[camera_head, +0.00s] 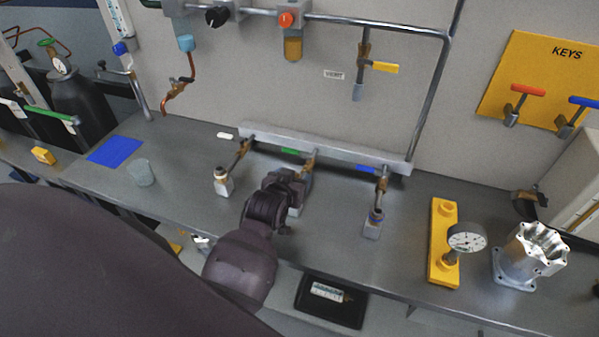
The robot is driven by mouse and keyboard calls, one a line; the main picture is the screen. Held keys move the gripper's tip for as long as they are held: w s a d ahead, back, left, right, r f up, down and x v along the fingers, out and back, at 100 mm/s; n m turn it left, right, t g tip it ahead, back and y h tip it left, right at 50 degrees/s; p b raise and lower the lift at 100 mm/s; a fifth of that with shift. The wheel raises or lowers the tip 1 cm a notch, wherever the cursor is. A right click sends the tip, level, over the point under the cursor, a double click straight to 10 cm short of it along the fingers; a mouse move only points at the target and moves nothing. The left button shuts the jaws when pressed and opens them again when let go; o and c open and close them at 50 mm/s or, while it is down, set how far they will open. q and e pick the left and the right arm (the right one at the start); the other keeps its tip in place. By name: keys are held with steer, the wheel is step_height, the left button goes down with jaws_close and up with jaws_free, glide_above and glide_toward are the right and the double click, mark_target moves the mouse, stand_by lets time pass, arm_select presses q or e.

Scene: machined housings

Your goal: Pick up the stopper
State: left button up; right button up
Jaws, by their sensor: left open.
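My left gripper (298,189) is at the middle tap of the bench manifold, at the end of my dark arm. It is open; its fingers are mostly hidden by my own wrist. A small grey block shows just beside and below it, partly covered. I cannot tell for sure which small part is the stopper. A pale bottle-like piece (223,183) with a tan top stands below the left tap. A similar grey piece (374,223) with a dark bluish top stands below the right tap. A small white piece (225,135) lies near the wall. My right gripper is out of view.
The manifold rail (345,152) runs along the back of the bench. A yellow gauge stand (439,262) and a silver machined housing (530,256) stand to the right. A clear cup (142,173) and a blue mat (116,151) are at left. Bench space between them is clear.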

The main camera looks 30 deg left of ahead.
arm_select(q)
steer(key=shift+w+a+f, duration=0.1)
steer(key=shift+w, duration=0.1)
steer(key=shift+s, duration=0.25)
steer(key=shift+c, duration=0.7)
steer(key=shift+w, duration=0.1)
steer(key=c, duration=0.9)
